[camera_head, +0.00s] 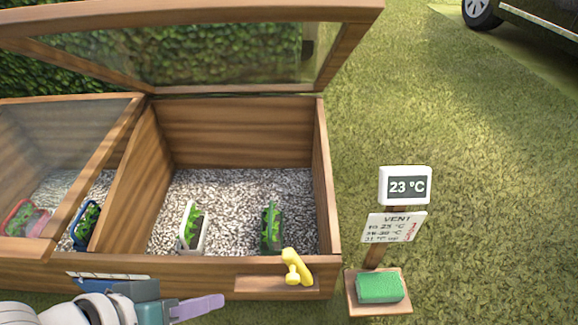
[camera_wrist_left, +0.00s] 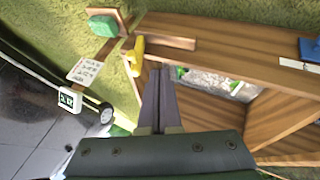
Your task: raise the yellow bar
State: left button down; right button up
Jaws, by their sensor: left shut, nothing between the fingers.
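The yellow bar (camera_head: 296,268) is a short, thick piece with a rounded knob, at the front wall of the wooden cold frame (camera_head: 185,265), by its right end. It rests at a small wooden ledge (camera_head: 270,284). My left gripper (camera_head: 218,301) is low in front of the frame, left of the bar and apart from it. Its purple fingers are shut and empty. In the left wrist view the yellow bar (camera_wrist_left: 138,50) lies just left of and beyond the shut fingertips (camera_wrist_left: 162,70). My right gripper is in neither view.
The glazed lid (camera_head: 190,50) over the right bay stands raised; the left lid (camera_head: 60,140) lies lower. Small planters stand on gravel inside. A post with a 23 °C display (camera_head: 405,186), a VENT sign (camera_head: 393,228) and a green sponge-like block (camera_head: 379,288) stands right.

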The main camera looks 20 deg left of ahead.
pick_arm(q)
jog(key=w+d+f+b, duration=0.6)
jog(key=w+b, duration=0.1)
jog(key=b, duration=0.3)
jog(key=shift+w+d+f, duration=0.25)
jog(key=shift+f, duration=0.15)
